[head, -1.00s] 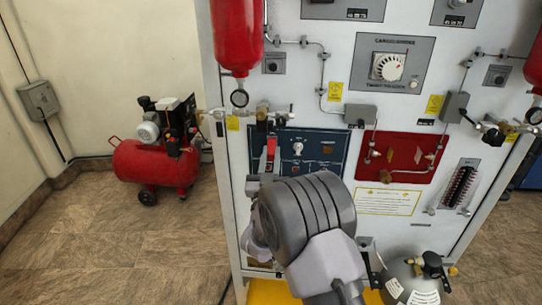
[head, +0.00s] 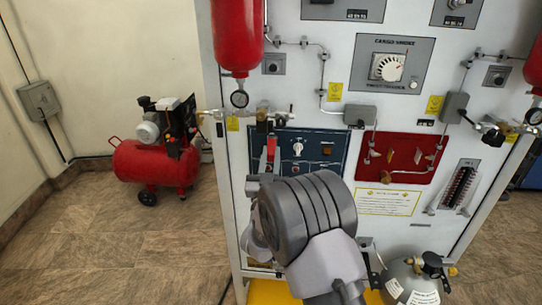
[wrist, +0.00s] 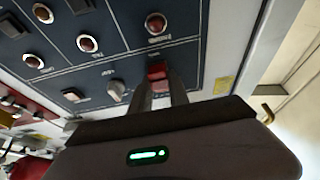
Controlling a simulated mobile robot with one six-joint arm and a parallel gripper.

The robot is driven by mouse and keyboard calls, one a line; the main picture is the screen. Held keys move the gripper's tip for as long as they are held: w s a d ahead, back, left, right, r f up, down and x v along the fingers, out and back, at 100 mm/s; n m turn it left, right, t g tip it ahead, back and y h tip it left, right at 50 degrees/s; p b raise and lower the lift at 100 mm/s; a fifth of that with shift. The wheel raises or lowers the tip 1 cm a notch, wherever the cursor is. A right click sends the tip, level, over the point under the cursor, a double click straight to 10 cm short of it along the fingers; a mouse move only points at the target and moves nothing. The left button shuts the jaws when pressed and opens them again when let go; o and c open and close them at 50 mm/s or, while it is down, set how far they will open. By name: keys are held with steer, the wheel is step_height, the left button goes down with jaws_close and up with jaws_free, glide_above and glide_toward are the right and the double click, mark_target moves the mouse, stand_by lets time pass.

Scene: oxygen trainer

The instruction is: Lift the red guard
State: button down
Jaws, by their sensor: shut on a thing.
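The red guard (head: 271,148) is a narrow red piece near the left edge of the dark blue switch panel (head: 327,140). In the head view it stands up just above my gripper (head: 265,172), which my wrist partly hides. In the wrist view the red guard (wrist: 157,71) shows between the tips of the two fingers of my gripper (wrist: 160,88). The fingers are shut on it. The switch beneath the guard is hidden.
A red panel (head: 397,152) is to the right of the blue one. A grey cylinder (head: 412,282) stands low at the right. A red compressor (head: 155,160) stands on the floor at left.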

mark_target(271, 145)
steer(key=shift+s+r+g+p, duration=0.4)
steer(key=shift+r+g+p, duration=0.25)
steer(key=shift+g+p, duration=0.65)
steer(key=g+p, duration=0.1)
steer(key=p, duration=0.1)
steer(key=r+g+p, duration=0.1)
steer(key=p, duration=0.1)
steer(key=shift+s+r+p, duration=0.2)
steer(key=shift+s+p, duration=0.15)
steer(key=shift+p, duration=0.05)
steer(key=g+p, duration=0.1)
steer(key=p, duration=0.2)
steer(key=r+g+p, duration=0.1)
steer(key=g+p, duration=0.1)
steer(key=p, duration=0.2)
steer(key=shift+s+r, duration=0.2)
steer(key=shift+s, duration=0.05)
steer(key=g+p, duration=0.2)
steer(key=p, duration=0.2)
steer(key=shift+r, duration=0.15)
steer(key=shift+g+p, duration=0.3)
steer(key=shift+p, duration=1.05)
